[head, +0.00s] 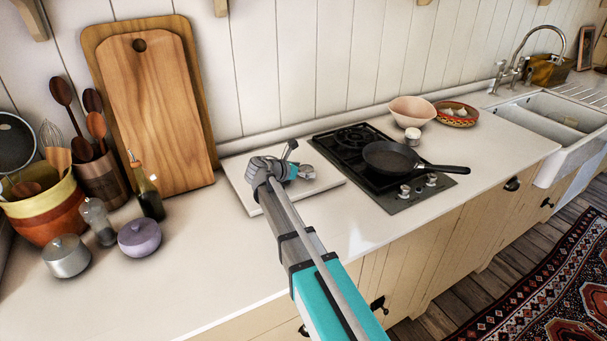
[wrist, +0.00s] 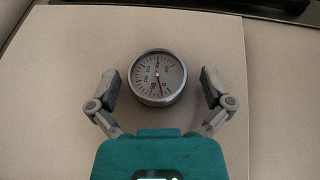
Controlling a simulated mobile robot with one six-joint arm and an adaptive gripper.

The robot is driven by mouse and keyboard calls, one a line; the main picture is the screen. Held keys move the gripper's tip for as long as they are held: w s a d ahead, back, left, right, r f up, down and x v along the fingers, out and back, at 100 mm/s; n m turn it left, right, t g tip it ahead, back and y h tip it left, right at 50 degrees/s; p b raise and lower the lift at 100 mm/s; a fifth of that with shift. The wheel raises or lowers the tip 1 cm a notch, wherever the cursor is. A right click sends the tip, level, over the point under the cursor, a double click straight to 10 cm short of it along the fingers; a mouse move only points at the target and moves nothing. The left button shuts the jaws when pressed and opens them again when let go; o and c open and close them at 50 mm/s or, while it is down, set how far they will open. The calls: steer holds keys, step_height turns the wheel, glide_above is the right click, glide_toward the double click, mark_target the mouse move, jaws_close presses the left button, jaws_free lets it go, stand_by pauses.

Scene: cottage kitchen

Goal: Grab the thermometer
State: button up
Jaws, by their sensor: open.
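My gripper (wrist: 161,85) is open, with one finger on each side of the dial and a gap on both sides. In the head view my gripper (head: 296,160) is over the white board (head: 328,181) beside the stove. A small round object (head: 306,172) shows next to it there, likely the thermometer, partly hidden by my gripper.
The black stove (head: 345,150) with a frying pan (head: 393,158) stands right of the board. Wooden cutting boards (head: 160,110) lean on the wall to the left. An oil bottle (head: 147,195) and a purple pot (head: 139,238) stand at left. The front counter (head: 215,275) is clear.

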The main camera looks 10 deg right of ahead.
stand_by(0.4)
steer(key=c, duration=1.1)
steer(key=shift+r, duration=0.25)
step_height(320, 180, up, 2)
steer(key=p, duration=0.2)
steer(key=shift+r+p, duration=0.1)
steer(key=shift+p, duration=0.25)
steer(key=s+d+r+p, duration=0.6)
steer(key=s+r+p, duration=0.1)
steer(key=s+d+r+p, duration=0.3)
steer(key=shift+s+r, duration=0.15)
steer(key=shift+s, duration=0.2)
